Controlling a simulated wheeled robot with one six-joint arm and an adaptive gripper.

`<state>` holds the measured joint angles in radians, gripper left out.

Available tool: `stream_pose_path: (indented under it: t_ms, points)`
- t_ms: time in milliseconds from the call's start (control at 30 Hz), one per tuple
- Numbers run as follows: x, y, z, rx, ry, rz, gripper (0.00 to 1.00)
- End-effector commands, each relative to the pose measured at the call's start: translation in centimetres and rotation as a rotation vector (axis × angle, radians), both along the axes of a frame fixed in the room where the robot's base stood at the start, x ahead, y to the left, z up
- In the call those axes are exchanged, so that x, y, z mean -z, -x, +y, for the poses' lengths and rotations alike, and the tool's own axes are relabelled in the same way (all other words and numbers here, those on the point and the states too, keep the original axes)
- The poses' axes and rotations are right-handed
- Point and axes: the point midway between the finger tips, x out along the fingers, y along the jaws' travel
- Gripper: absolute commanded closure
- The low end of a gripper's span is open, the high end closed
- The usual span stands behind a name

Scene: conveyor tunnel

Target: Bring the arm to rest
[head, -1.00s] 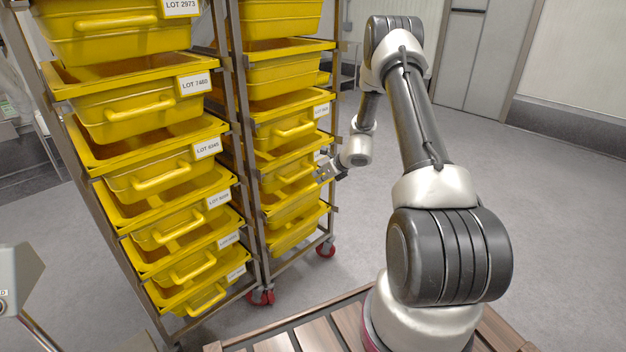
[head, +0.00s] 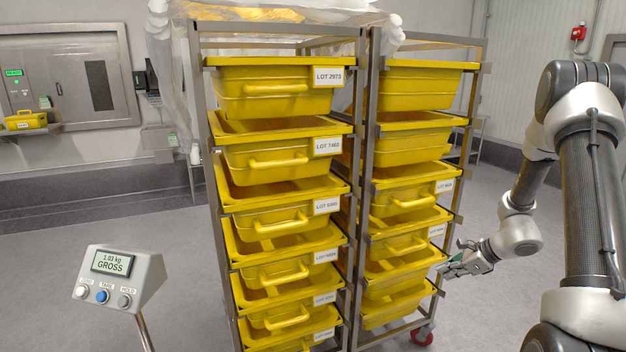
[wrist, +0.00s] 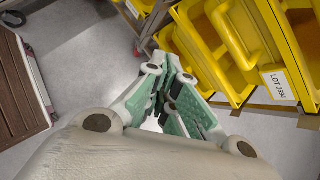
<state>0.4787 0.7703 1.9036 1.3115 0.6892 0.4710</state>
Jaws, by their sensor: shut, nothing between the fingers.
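My gripper (head: 462,263) is at the right of the head view, at the end of my bent arm, beside the right column of yellow tubs on the rack. In the wrist view my gripper (wrist: 168,92) shows with its green-padded fingers together and nothing between them. A yellow tub with a handle, labelled LOT 3694 (wrist: 279,82), lies close to the right of the fingers. Whether the fingers touch the rack or a tub cannot be told.
A steel rack (head: 362,200) holds two columns of yellow tubs (head: 275,92). A scale display (head: 112,264) reading 1.03 kg GROSS stands at the left front. A wall hatch (head: 85,75) is at the back left.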

Motion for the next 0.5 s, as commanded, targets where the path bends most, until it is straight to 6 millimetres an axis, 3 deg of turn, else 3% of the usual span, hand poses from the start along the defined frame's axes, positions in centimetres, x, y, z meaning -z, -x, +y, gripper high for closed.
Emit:
stream_pose_path:
  t_ms: [233, 500]
  points:
    - [-7.8, 9.1, 3.1, -0.608, 0.19, -0.085, 1.0]
    - [-17.7, 19.8, 4.3, -1.27, 0.451, -0.173, 1.0]
